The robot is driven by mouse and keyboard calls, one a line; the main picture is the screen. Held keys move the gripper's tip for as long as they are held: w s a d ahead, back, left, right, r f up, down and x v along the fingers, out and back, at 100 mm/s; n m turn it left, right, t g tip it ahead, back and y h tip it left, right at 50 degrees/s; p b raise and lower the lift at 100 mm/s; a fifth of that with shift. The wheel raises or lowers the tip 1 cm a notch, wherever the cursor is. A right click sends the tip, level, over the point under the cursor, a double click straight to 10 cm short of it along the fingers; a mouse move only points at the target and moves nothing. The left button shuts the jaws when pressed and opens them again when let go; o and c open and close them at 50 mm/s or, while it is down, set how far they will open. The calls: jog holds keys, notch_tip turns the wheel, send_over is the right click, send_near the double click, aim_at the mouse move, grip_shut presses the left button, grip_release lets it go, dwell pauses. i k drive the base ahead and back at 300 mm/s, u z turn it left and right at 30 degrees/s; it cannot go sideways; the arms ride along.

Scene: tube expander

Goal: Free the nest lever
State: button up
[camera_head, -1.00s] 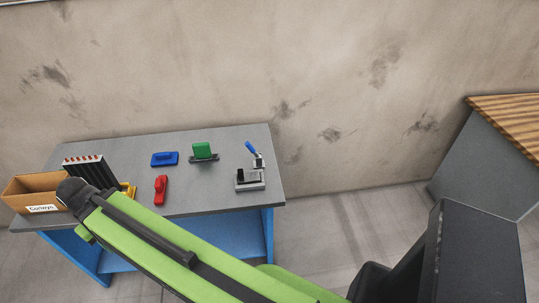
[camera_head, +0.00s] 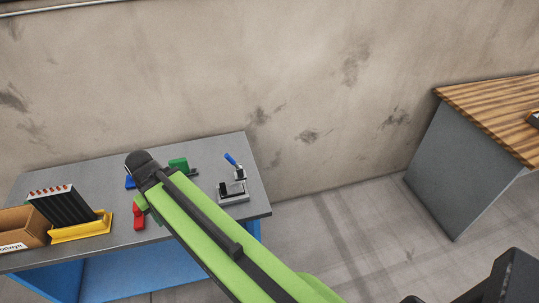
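A small bench device (camera_head: 234,196) with a grey base and a black block stands near the right end of the grey-topped table. A lever with a blue handle (camera_head: 231,159) rises from it, tilted up to the left. It looks like the only lever in view; I cannot tell whether it is the nest lever or what holds it. My green and black arm reaches over the table, its black far joint left of the device and apart from it. My gripper is not in view.
The table (camera_head: 100,170) also bears a green block (camera_head: 179,163), a red tool (camera_head: 139,219), a partly hidden blue item (camera_head: 130,183), a finned coil (camera_head: 68,210) in a yellow holder (camera_head: 82,232) and a cardboard box (camera_head: 18,227). A wood-topped bench (camera_head: 490,108) stands right; floor between is clear.

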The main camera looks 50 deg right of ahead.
aim_at(230, 158)
jog(key=z, duration=0.85)
jog(key=i, duration=0.3)
jog(key=u, duration=1.7)
jog(key=k, duration=0.35)
jog(key=u, duration=0.35)
jog(key=i, duration=0.5)
jog(key=u, duration=0.05)
